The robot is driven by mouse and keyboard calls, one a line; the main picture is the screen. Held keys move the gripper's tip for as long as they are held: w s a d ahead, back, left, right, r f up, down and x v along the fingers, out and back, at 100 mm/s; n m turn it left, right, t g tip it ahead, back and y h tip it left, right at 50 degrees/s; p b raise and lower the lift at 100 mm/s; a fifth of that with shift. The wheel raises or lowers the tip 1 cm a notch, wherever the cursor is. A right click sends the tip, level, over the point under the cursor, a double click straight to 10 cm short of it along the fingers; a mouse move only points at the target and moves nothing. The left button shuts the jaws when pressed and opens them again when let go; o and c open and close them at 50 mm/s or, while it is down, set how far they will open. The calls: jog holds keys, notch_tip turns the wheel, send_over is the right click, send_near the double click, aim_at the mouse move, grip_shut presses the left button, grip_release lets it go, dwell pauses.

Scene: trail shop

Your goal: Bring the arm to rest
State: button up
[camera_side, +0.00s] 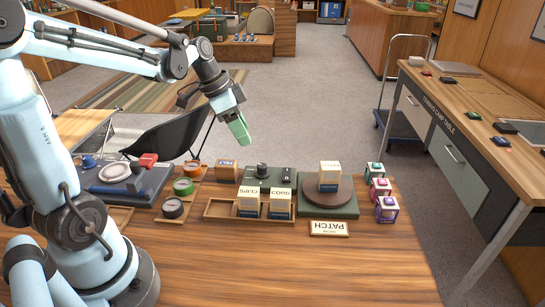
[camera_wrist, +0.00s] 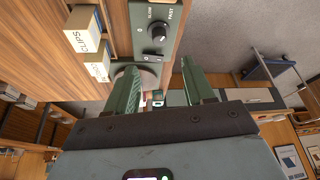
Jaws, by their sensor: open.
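My gripper (camera_side: 239,130) hangs in the air above the far edge of the wooden bench (camera_side: 250,265), tilted down and to the right in the side view. Its green fingers overlap there. In the wrist view my gripper (camera_wrist: 160,80) has its two fingers spread apart with nothing held between them. My pale blue arm reaches in from the left. Below the gripper, a green control box (camera_side: 262,178) with black knobs stands on the bench; its dial panel also shows in the wrist view (camera_wrist: 143,14).
A wooden tray (camera_side: 222,211) holds the CLIPS box (camera_side: 250,201) and the CORD box (camera_side: 281,203). A round turntable (camera_side: 318,200) carries another box (camera_side: 329,176). The bench's front is clear.

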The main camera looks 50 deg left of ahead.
jog(key=shift+s+a+r, duration=0.1)
jog(key=shift+s+r, duration=0.1)
jog(key=shift+r, duration=0.3)
jog(key=s+d+n+t, duration=0.1)
jog(key=s+d, duration=0.1)
jog(key=d, duration=0.1)
jog(key=s+d+n+t+y, duration=0.1)
jog(key=s+d+n, duration=0.1)
jog(key=d, duration=0.2)
jog(key=s+d+n+t+y, duration=0.1)
jog(key=s+d+n, duration=0.1)
jog(key=s+d, duration=0.1)
jog(key=shift+d+f, duration=0.2)
jog(key=shift+s+d+f+n, duration=0.1)
jog(key=shift+s+d+n, duration=0.15)
jog(key=shift+n, duration=0.25)
